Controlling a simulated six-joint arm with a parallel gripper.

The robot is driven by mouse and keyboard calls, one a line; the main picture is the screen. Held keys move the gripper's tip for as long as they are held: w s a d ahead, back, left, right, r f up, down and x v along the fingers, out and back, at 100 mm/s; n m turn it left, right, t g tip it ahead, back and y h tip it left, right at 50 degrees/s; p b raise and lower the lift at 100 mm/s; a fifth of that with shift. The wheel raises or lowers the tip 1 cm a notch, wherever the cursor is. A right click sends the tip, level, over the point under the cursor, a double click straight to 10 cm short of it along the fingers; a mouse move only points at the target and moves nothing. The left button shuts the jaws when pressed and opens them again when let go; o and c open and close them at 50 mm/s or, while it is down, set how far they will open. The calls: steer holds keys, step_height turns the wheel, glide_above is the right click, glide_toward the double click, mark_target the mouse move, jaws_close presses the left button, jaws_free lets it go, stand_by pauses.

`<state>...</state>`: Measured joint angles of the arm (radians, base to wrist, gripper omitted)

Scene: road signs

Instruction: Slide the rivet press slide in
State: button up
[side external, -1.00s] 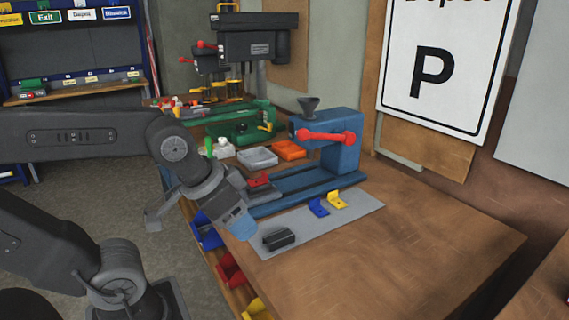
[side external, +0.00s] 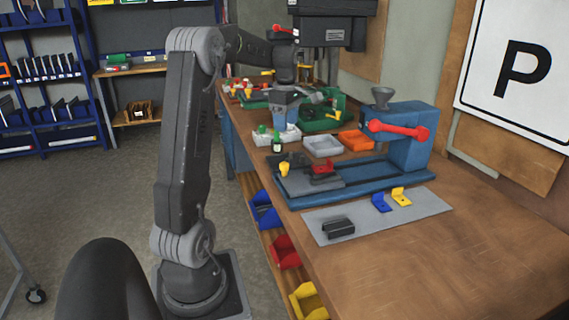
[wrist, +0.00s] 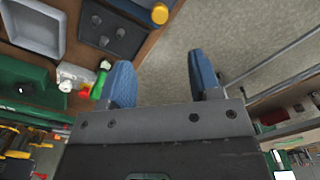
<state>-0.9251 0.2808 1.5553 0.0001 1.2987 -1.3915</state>
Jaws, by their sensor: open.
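The blue rivet press (side external: 408,140) stands on the bench with a long blue base and a red lever (side external: 398,130). Its grey slide (side external: 312,183) lies on the left part of the base, out from under the press head, with a red fixture (side external: 323,168) on it. A yellow knob (side external: 284,168) is at the slide's left end; a yellow knob also shows at the top of the wrist view (wrist: 160,13).
A grey mat (side external: 320,212) in front holds blue and yellow brackets and a dark channel piece (side external: 338,228). The right bench area is clear.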

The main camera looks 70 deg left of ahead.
mark_target(285, 163)
steer(key=f, duration=1.4)
steer(key=shift+s+a, duration=0.1)
steer(key=shift+a, duration=0.25)
steer(key=shift+c, duration=0.4)
jaws_close()
